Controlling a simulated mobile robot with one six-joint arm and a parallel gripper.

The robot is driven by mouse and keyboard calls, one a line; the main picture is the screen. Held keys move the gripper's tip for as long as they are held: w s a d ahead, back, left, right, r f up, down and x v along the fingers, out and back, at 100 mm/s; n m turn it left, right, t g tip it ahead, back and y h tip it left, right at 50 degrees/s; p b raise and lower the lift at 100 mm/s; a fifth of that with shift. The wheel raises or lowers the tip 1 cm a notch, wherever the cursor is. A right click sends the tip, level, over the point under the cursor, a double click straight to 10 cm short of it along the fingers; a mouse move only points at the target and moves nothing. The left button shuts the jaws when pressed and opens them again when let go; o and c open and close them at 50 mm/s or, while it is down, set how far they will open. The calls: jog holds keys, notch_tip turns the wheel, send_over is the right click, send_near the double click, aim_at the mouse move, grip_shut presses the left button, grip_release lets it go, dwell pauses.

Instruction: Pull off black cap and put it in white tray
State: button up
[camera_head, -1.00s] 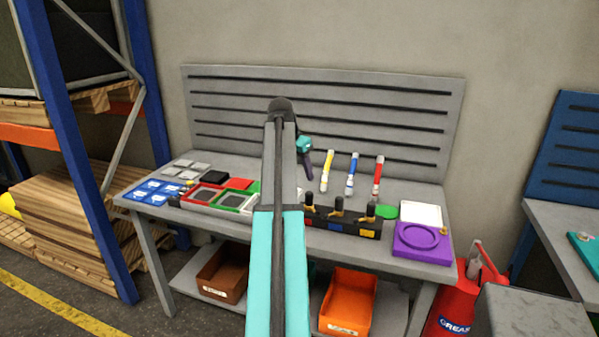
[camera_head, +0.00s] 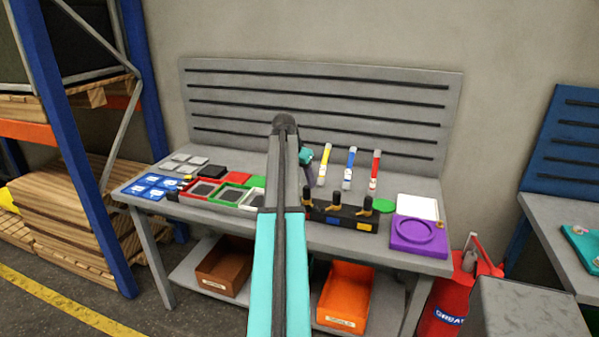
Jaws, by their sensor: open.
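A black block (camera_head: 318,212) stands along the front of the grey bench, carrying three brass-coloured fittings with dark tops. The dark tops (camera_head: 336,195) look like black caps, but they are too small to tell for sure. The white tray (camera_head: 418,207) lies flat at the right end of the bench, behind a purple tray, and looks empty. My gripper (camera_head: 308,161) is small and partly hidden behind my arm. It is open, above the bench behind the left part of the black block, apart from the fittings.
The purple tray (camera_head: 416,249) has a round recess. Red, green and white trays (camera_head: 230,197) and blue cards (camera_head: 152,186) fill the left side. The slotted back panel (camera_head: 320,105) rises behind.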

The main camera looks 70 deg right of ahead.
aim_at(306, 187)
jog(key=shift+p+x, duration=0.65)
jog(key=shift+x, duration=2.7)
grip_shut()
jog(key=shift+r, duration=0.25)
jog(key=shift+r+p, duration=0.3)
jog(key=shift+r, duration=0.05)
jog(key=shift+r+p, duration=0.95)
jog(key=shift+r, duration=1)
